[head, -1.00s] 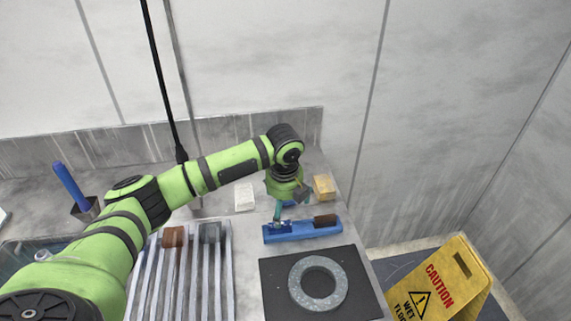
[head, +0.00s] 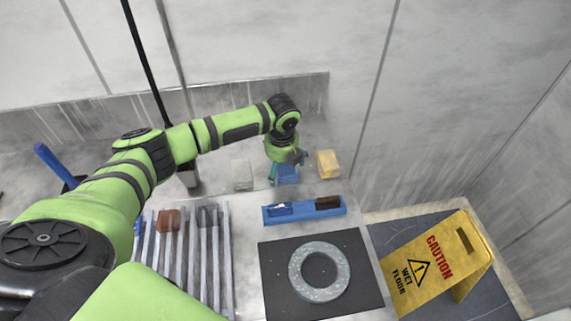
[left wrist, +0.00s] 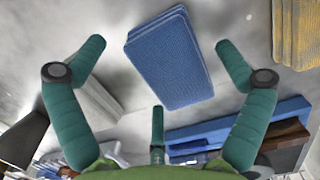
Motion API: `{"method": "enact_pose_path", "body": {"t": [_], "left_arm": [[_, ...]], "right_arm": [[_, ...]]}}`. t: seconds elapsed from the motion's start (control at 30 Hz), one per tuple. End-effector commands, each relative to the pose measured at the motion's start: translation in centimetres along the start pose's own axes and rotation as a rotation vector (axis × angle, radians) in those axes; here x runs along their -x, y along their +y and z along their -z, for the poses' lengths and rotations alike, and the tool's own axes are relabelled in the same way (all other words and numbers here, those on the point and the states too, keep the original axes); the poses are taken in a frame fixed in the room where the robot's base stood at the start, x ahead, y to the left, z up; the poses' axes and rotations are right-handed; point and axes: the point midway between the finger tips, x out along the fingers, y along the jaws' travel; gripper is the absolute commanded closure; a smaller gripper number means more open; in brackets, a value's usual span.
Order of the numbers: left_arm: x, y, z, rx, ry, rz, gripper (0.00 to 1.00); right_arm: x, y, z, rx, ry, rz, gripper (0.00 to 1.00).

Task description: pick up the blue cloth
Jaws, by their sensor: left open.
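The blue cloth (left wrist: 168,60) is a flat, folded rectangle on the grey counter in the left wrist view. In the head view it (head: 287,174) shows partly, just below my left gripper (head: 287,164), which covers the rest. My left gripper is open and empty, with its teal fingers spread. In the left wrist view the cloth lies between and beyond the two upper fingertips, apart from them. I cannot tell the exact height of the fingers above it. My right gripper is not in view.
In front are a blue tray (head: 275,215) with a brown item, a black mat (head: 275,285) with a grey ring (head: 320,296), and a slatted rack (head: 226,270). A wall stands behind.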

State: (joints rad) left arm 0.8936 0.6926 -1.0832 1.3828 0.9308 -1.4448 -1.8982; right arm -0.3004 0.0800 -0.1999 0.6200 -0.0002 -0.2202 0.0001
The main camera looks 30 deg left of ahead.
Motion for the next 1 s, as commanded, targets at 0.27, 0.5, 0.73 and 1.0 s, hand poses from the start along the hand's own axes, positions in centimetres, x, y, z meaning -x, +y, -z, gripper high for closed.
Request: {"method": "enact_pose_path", "body": {"t": [0.27, 0.5, 0.73, 1.0], "left_arm": [[-0.24, -0.06, 0.00, -0.001, -0.001, 0.002, 0.00], [-0.34, -0.06, 0.02, 0.000, -0.001, 0.002, 0.00], [-0.66, -0.05, 0.07, 0.000, -0.001, 0.001, 0.00], [-0.73, -0.05, 0.07, 0.000, -0.001, 0.001, 0.00]], "right_arm": [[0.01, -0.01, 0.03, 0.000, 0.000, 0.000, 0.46], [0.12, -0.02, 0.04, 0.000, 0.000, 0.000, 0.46], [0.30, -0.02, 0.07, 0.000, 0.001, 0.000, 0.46], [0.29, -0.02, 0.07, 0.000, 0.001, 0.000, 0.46]]}}
